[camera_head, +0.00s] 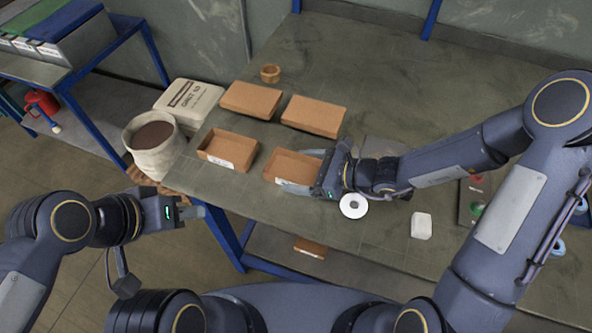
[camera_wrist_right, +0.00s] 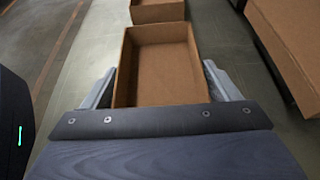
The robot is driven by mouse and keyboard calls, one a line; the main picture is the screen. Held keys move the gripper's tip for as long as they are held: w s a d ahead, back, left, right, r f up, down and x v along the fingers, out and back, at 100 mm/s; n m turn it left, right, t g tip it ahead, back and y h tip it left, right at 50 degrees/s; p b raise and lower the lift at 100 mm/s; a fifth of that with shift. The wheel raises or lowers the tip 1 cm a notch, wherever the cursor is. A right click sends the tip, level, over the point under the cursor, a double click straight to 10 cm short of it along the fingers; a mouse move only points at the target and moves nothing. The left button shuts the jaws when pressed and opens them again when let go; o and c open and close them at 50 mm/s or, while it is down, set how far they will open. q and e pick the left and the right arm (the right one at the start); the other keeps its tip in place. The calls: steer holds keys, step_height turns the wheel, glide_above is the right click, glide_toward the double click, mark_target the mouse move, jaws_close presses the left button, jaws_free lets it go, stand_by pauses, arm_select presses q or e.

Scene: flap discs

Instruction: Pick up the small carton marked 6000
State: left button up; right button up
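Four small brown cartons stand on the table; the number 6000 cannot be read on any. My right gripper (camera_head: 300,172) is at the open-topped front right carton (camera_head: 288,166), one finger along each long side. In the right wrist view this empty carton (camera_wrist_right: 165,75) sits between the fingers (camera_wrist_right: 160,80), which look spread with slight gaps; contact is unclear. The front left carton (camera_head: 218,159) is open-topped with a white label. Two more cartons, back left (camera_head: 251,99) and back right (camera_head: 314,115), stand behind. My left gripper (camera_head: 192,212) is off the table's front edge, seemingly empty.
A white disc (camera_head: 353,205) and a pale block (camera_head: 421,226) lie to the right. A white sack (camera_head: 189,100) and a filled bag (camera_head: 153,145) are at left. A labelled brown box (camera_head: 310,247) is below the table.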

steer(key=c, duration=0.6)
steer(key=shift+r, duration=0.15)
